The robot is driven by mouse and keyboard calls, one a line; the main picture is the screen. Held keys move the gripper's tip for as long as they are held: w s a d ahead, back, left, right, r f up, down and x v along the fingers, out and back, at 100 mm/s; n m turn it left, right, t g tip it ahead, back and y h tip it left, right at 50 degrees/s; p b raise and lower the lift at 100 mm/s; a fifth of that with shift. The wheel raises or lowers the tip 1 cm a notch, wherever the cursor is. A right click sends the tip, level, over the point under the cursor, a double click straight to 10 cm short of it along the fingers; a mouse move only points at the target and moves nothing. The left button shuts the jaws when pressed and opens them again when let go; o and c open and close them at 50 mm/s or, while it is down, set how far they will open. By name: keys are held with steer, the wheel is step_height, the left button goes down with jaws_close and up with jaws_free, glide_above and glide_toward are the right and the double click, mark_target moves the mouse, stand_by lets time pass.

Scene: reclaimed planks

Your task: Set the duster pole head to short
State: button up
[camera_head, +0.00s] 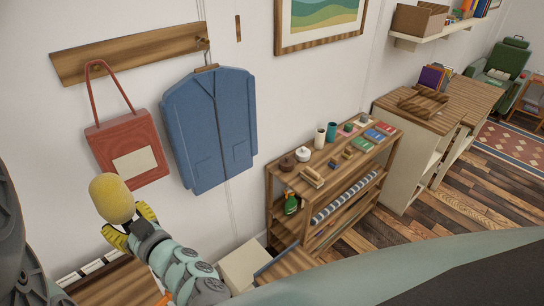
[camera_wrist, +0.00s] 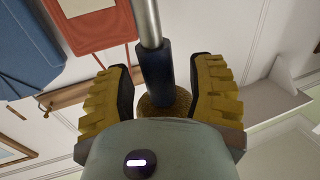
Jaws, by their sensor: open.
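The duster's yellow, fuzzy head (camera_head: 112,198) is rounded and shows at the left of the head view, just beyond my gripper (camera_head: 131,224). In the wrist view, the duster's grey metal pole (camera_wrist: 146,22) runs into a dark blue sleeve (camera_wrist: 155,68), with the yellow-brown head (camera_wrist: 166,100) behind its lower end. My gripper (camera_wrist: 161,72) is open, one yellow ridged finger on each side of the sleeve. Gaps show between fingers and sleeve. The pole is hidden in the head view, and the head is partly hidden in the wrist view.
A red bag (camera_head: 128,145) and blue jacket (camera_head: 212,130) hang from a wooden wall rail (camera_head: 130,55) behind the duster. A wooden shelf unit (camera_head: 272,205) with small items stands to the right. A pale box (camera_head: 241,264) stands low beside it. Plank floor lies open further right.

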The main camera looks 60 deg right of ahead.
steer(key=shift+o, duration=0.2)
jaws_close()
stand_by(0.3)
